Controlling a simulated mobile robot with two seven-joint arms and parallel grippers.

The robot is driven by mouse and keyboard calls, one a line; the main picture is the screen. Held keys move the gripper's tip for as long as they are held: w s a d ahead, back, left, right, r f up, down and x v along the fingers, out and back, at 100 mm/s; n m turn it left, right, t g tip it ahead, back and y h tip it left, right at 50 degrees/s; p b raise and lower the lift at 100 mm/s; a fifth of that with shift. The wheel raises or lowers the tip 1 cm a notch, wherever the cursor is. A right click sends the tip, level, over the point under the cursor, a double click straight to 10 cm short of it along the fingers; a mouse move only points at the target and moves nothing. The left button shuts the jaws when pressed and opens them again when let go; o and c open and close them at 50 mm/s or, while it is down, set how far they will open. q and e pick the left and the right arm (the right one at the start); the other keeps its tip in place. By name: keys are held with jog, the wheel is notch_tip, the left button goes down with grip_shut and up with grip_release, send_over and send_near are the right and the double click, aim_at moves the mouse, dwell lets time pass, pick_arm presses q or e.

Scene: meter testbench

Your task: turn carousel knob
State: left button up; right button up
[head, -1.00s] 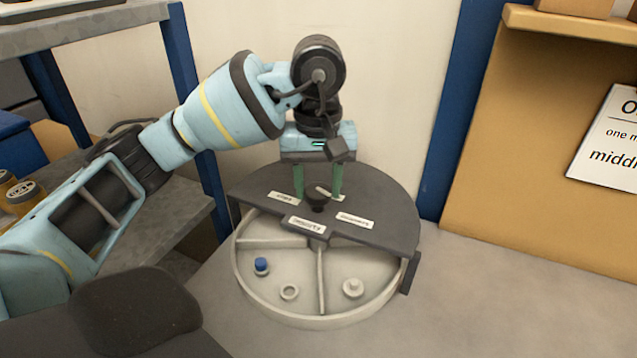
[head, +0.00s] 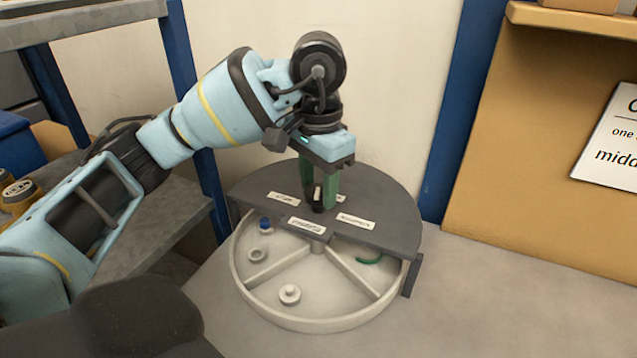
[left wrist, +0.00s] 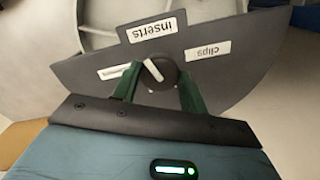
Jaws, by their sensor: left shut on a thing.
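The carousel (head: 322,318) is a round pale tray with divider walls, half covered by a dark grey lid (head: 385,205). The black knob (head: 317,208) with a white pointer mark stands in the middle of the lid. In the left wrist view the knob (left wrist: 160,73) sits between the green fingers of my left gripper (left wrist: 158,84), its white mark slanting. My left gripper (head: 318,196) points down from above and is shut on the knob. White labels lie around it; "inserts" (left wrist: 152,30) and "clips" (left wrist: 208,50) are readable in the wrist view. My right gripper is not in view.
A metal shelf (head: 165,215) stands left, a tan board (head: 545,150) right. The bench right of the carousel is clear.

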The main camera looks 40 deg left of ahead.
aim_at(319, 190)
pick_arm(q)
jog(key=shift+m, duration=1.9)
jog(key=o, duration=1)
jog(key=shift+c, duration=0.2)
jog(key=shift+r+p, duration=1)
jog(key=shift+r, duration=2.95)
